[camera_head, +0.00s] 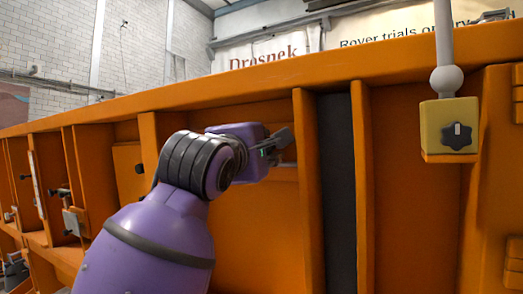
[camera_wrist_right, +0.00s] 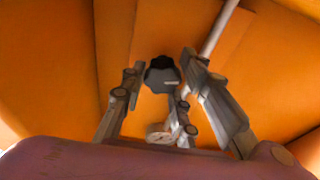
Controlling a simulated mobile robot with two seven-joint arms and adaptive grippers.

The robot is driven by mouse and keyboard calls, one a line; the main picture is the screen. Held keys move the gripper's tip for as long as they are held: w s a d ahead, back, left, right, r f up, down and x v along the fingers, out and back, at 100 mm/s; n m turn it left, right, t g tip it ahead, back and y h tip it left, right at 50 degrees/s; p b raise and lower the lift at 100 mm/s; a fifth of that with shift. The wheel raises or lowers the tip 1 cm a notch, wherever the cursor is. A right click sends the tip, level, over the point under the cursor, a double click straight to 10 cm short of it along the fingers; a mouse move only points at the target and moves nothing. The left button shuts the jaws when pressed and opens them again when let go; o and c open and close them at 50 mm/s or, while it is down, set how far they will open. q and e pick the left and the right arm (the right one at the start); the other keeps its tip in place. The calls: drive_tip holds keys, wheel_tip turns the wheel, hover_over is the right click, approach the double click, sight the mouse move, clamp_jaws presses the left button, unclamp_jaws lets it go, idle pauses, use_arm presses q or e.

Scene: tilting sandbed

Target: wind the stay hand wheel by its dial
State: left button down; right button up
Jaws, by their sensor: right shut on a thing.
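In the right wrist view a dark lobed hand wheel (camera_wrist_right: 162,75) with a grey face and a small pale mark sits between the fingertips of my right gripper (camera_wrist_right: 162,66). The gripper is shut on the wheel. Nearer the camera a small pale round disc (camera_wrist_right: 158,133) with a darker mark shows between the fingers; I cannot tell whether it is the dial, and no reading is legible. In the head view my right gripper (camera_head: 281,145) reaches to the right into an orange bay, and it hides the wheel. My left gripper is not in view.
A pale rod (camera_wrist_right: 220,28) runs close by the right finger. In the head view, orange ribs (camera_head: 307,190) stand right of the gripper. Further right, a yellow box (camera_head: 450,115) carries a dark knob (camera_head: 457,136) and an upright post (camera_head: 444,35).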

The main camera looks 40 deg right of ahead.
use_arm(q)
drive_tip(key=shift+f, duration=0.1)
use_arm(e)
drive_tip(key=shift+a+r+m, duration=0.2)
drive_tip(key=shift+r+m, duration=0.1)
drive_tip(key=shift+r, duration=0.2)
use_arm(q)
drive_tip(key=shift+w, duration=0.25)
use_arm(e)
drive_tip(key=o, duration=1)
drive_tip(key=shift+d, duration=0.1)
drive_tip(key=shift+c, duration=0.2)
drive_tip(key=shift+f, duration=0.1)
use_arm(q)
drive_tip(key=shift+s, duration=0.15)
use_arm(e)
drive_tip(key=shift+f, duration=0.2)
drive_tip(key=v, duration=1.2)
